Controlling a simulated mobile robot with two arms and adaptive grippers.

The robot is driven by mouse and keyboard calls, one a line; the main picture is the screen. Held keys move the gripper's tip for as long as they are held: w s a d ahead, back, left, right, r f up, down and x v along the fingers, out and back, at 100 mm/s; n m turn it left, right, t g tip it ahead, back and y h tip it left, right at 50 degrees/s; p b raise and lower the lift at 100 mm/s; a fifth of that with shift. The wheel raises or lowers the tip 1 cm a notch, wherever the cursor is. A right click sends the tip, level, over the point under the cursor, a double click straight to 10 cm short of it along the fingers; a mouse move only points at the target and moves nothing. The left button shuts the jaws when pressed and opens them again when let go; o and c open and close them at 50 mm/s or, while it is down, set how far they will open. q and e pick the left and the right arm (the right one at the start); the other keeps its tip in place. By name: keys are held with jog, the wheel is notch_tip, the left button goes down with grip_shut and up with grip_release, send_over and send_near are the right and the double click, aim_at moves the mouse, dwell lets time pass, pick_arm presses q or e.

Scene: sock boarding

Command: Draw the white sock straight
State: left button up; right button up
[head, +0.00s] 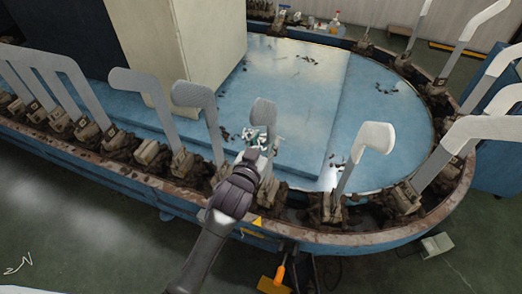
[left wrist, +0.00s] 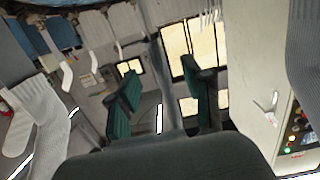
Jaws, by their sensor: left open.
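A pale, white-toed sock form (head: 375,137) stands upright on the near right rim in the head view, its foot end bent to the right. My left gripper (head: 260,140) is at the near rim, left of it and apart from it, in front of a grey foot-shaped form (head: 263,110). In the left wrist view its green-padded fingers (left wrist: 162,105) are spread, with no sock visible between them. A pale ribbed sock (left wrist: 38,115) shows at the left there, and greyer knit (left wrist: 304,60) at the right edge. I cannot match these surely to the head view. My right gripper is out of view.
A blue oval table (head: 300,100) has a dirty rim carrying several upright foot-shaped forms (head: 200,95) on clamps. A tall cream cabinet (head: 190,45) stands on its left part. An orange-handled tool (head: 280,275) is below the near edge. Dark scraps lie on the table.

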aim_at(268, 137)
pick_arm(q)
jog(key=shift+b+x, duration=1.1)
jog(key=shift+x, duration=1.05)
grip_shut()
jog(key=shift+f, duration=0.2)
jog(key=shift+s+f, duration=0.1)
jog(key=shift+f, duration=0.05)
grip_release()
jog(key=shift+r, duration=0.2)
